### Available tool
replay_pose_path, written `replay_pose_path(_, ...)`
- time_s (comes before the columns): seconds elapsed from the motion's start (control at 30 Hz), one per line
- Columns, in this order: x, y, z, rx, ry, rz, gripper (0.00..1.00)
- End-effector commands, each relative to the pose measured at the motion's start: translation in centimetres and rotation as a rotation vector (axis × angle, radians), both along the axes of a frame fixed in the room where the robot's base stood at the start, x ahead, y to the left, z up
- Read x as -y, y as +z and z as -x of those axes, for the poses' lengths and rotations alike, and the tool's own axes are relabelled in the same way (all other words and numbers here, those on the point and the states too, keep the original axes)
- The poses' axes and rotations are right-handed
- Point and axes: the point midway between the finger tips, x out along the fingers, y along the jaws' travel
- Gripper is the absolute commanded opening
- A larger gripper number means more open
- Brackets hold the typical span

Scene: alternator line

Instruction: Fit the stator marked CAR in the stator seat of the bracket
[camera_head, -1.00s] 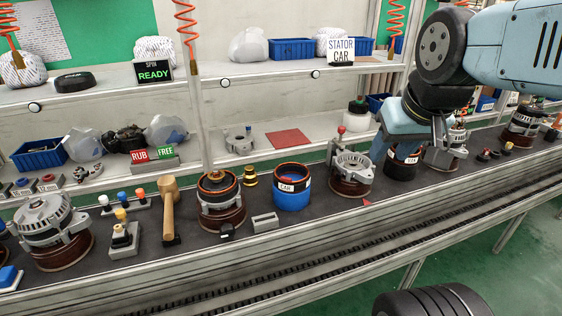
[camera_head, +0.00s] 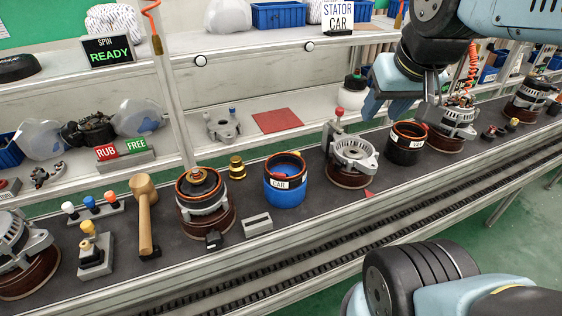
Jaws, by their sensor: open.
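The stator marked CAR (camera_head: 285,196) is a blue cylinder with a dark, orange-edged rim and a white label, standing upright on the dark bench. To its right, a silver bracket (camera_head: 340,151) with an open round middle sits on a brown round base, a red-topped post at its back; its middle holds no stator that I can see. Further right stands a dark stator with a white label (camera_head: 401,153), seemingly VAN. My gripper (camera_head: 402,106) is open and empty, above and just behind the dark stator, right of the bracket.
A grey slotted block (camera_head: 257,225), a brass piece (camera_head: 237,167) and a filled brown-based assembly (camera_head: 207,215) stand left of the CAR stator. A sign (camera_head: 343,16) reads STATOR CAR. A rail runs along the bench front.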

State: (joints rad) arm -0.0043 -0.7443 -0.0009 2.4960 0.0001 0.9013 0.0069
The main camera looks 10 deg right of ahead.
Motion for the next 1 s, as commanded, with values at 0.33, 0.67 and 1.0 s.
replay_pose_path(0.33, -2.6, -0.6, -5.6, -0.127, -0.062, -0.090, 0.43)
replay_pose_path(0.67, -8.4, -3.4, -12.6, -0.292, -0.182, -0.146, 0.43)
replay_pose_path(1.0, -15.9, -8.8, -17.9, -0.432, -0.324, -0.128, 0.43)
